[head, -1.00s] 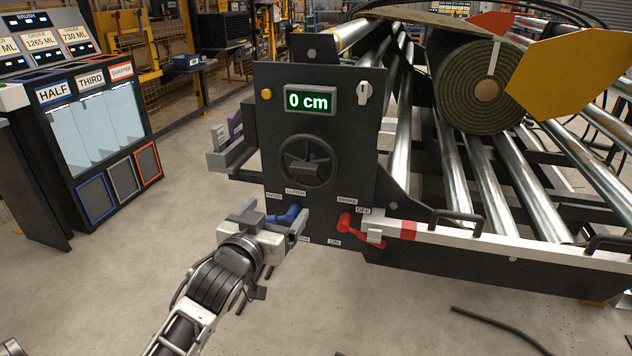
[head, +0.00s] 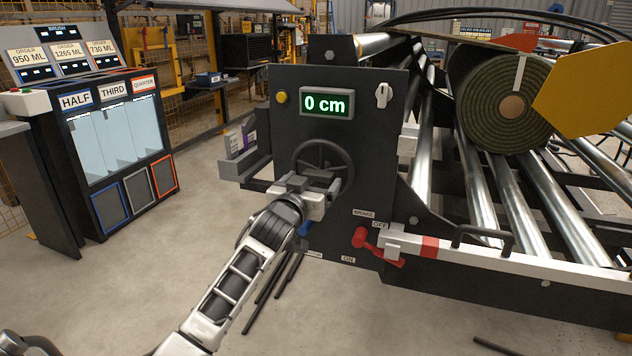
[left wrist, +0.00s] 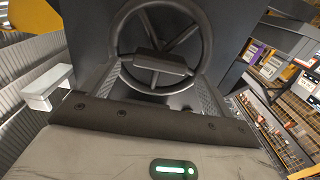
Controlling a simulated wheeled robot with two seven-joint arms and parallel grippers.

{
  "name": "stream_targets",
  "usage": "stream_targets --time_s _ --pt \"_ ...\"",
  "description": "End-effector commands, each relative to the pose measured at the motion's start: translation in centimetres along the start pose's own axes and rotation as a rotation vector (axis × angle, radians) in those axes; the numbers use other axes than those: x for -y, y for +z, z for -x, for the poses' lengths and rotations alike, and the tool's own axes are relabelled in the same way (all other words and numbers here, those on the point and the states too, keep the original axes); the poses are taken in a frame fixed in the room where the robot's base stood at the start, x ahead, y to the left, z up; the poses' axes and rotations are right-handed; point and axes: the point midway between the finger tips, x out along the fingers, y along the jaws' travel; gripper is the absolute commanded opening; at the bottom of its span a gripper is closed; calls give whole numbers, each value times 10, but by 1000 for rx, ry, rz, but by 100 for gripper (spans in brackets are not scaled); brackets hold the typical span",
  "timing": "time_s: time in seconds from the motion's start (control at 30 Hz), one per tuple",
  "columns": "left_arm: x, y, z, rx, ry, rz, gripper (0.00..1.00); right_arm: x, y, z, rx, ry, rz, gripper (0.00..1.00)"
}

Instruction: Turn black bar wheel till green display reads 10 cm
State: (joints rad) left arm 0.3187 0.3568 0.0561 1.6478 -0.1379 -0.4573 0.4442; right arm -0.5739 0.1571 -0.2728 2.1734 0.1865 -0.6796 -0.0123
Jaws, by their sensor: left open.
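The black wheel (head: 322,150) with a bar across it is on the front of the dark control panel (head: 385,140). The green display (head: 326,103) above it reads 0 cm. My left gripper (head: 318,184) is open at the lower part of the wheel, covering it and its bar in the head view. In the left wrist view, the wheel's bar (left wrist: 158,64) lies crosswise ahead, between the lines of the two spread fingers (left wrist: 158,92). I cannot tell whether the fingers touch it. My right gripper is not in view.
A red brake lever (head: 366,243) sits low right on the panel. A blue lever (head: 304,229) is mostly hidden behind my left arm. A turf roll (head: 505,105) rests on metal rollers at the right. A bin cabinet (head: 115,150) stands left; open floor lies between.

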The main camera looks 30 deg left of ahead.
Motion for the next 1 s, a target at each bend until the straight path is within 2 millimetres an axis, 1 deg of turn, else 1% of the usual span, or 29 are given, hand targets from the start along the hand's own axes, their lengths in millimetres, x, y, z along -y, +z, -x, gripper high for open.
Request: stream_targets --time_s 0.03,0.1,0.2,0.33,0.57,0.67,0.7,0.77,0.8,1.0 --pt "0 0 -9 -1 0 0 87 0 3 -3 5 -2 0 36" --pt "0 1 -17 0 0 0 87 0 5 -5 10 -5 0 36" --pt "0 1 -25 0 0 0 87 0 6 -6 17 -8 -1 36" --pt "0 0 -30 0 1 -1 87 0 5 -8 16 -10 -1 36" --pt "0 0 -30 0 1 -1 87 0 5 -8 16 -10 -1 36" --pt "0 0 -30 0 1 -1 62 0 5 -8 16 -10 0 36" --pt "0 0 -30 0 1 -1 51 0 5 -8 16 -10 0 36" --pt "0 0 -30 0 1 -1 34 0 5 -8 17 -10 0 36" --pt "0 0 -30 0 1 -1 24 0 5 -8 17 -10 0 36" --pt "0 0 -29 1 1 -15 24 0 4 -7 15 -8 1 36"
